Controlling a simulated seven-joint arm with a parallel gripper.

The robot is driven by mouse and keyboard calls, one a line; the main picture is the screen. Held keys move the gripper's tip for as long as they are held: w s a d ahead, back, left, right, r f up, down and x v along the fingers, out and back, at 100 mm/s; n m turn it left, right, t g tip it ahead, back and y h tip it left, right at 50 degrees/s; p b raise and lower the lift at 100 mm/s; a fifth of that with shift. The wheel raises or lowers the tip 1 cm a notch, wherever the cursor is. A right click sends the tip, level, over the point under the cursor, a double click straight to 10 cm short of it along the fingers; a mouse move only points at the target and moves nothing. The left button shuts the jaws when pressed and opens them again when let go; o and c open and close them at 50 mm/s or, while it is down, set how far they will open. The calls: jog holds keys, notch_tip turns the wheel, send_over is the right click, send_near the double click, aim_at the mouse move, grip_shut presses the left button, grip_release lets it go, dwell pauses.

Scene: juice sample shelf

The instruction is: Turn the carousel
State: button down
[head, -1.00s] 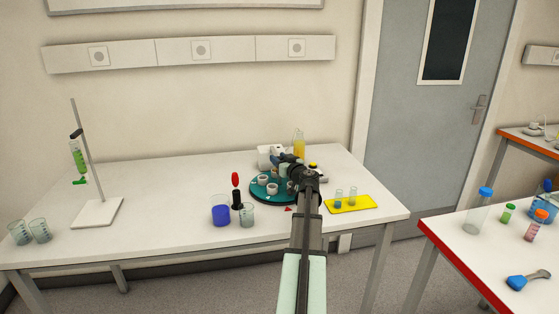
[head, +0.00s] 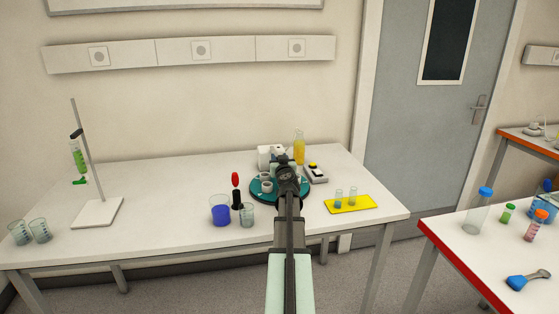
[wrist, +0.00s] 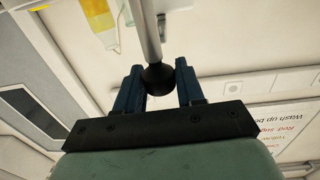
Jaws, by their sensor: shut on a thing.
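The teal round carousel (head: 256,194) stands on the white table, with small white cups (head: 266,187) on it. My arm covers its middle and part of its right side. In the wrist view, my gripper (wrist: 161,82) has its two dark blue fingers either side of a black round knob (wrist: 156,76) on the end of a grey metal rod (wrist: 148,35). The gripper is shut on this knob. In the head view my wrist hides the fingers and the knob, above the back of the carousel.
A yellow bottle (head: 299,148) and a box with a yellow button (head: 315,173) stand behind to the right. A yellow tray (head: 350,204) with small beakers is at right. A blue-filled beaker (head: 220,212), an empty beaker (head: 247,216) and a red-topped stand (head: 236,190) are at left.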

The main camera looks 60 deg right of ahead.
dwell(0.3)
jog(key=c, duration=0.8)
grip_release()
jog(key=v, duration=1.3)
jog(key=shift+a, duration=0.45)
jog(key=shift+s, duration=0.1)
jog(key=shift+c, duration=0.4)
